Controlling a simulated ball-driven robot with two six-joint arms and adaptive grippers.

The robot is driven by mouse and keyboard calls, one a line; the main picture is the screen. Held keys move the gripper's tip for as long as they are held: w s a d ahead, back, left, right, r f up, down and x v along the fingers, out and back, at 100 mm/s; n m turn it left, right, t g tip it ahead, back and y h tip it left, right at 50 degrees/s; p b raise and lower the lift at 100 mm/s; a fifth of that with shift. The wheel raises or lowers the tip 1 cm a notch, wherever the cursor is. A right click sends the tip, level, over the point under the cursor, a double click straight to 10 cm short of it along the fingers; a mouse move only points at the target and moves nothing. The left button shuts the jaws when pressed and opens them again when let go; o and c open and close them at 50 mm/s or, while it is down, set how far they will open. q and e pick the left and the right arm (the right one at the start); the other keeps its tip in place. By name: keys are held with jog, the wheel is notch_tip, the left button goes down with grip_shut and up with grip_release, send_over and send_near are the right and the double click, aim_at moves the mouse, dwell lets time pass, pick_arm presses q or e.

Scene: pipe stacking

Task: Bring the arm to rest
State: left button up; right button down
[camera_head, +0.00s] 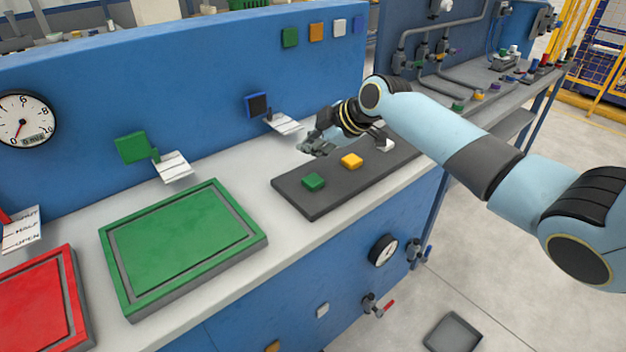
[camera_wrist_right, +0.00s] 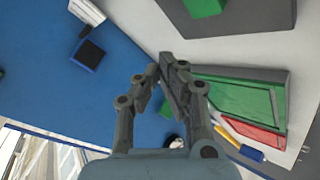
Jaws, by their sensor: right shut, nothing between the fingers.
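My right arm (camera_head: 452,143) comes in from the right in the head view and reaches over the workbench. My right gripper (camera_head: 308,149) is shut and empty, in front of the blue back wall and near the far edge of the dark grey board (camera_head: 318,205). It also shows in the right wrist view (camera_wrist_right: 162,68), with its fingertips close together. The board carries a green block (camera_head: 313,181), a yellow block (camera_head: 351,160) and a white block (camera_head: 385,145) partly beside my wrist. My left gripper is not in view.
A green tray (camera_head: 253,240) and a red tray (camera_head: 76,300) lie on the bench to the left. The blue wall (camera_head: 200,90) bears a gauge (camera_head: 24,119), a green plate (camera_head: 132,147) and a dark blue plate (camera_head: 258,105) with white labels.

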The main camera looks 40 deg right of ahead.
jog(key=shift+m+g, duration=0.5)
jog(key=shift+g, duration=0.1)
jog(key=s+a, duration=0.1)
jog(key=s, duration=0.1)
jog(key=s+a+f, duration=0.2)
jog(key=s, duration=0.1)
jog(key=shift+s+a+f, duration=0.15)
jog(key=shift+s+a, duration=0.1)
jog(key=shift+s, duration=0.05)
jog(key=s+a+r+m+g+h, duration=0.2)
jog(key=s+m, duration=0.3)
jog(key=s, duration=1)
jog(key=s+a+r+m+g+h, duration=0.1)
jog(key=s+a+r+m+g, duration=0.3)
jog(key=s, duration=1)
jog(key=s+d+f+m+b, duration=0.1)
jog(key=d+f+b, duration=0.1)
jog(key=f, duration=1.5)
jog(key=s+d+f+m+b, duration=0.1)
jog(key=s+d+f+b, duration=0.15)
jog(key=f, duration=1.35)
jog(key=s+f+b, duration=0.4)
jog(key=s+f, duration=1.3)
jog(key=f, duration=0.2)
jog(key=shift+d+f+g, duration=0.25)
jog(key=shift+f+g, duration=0.05)
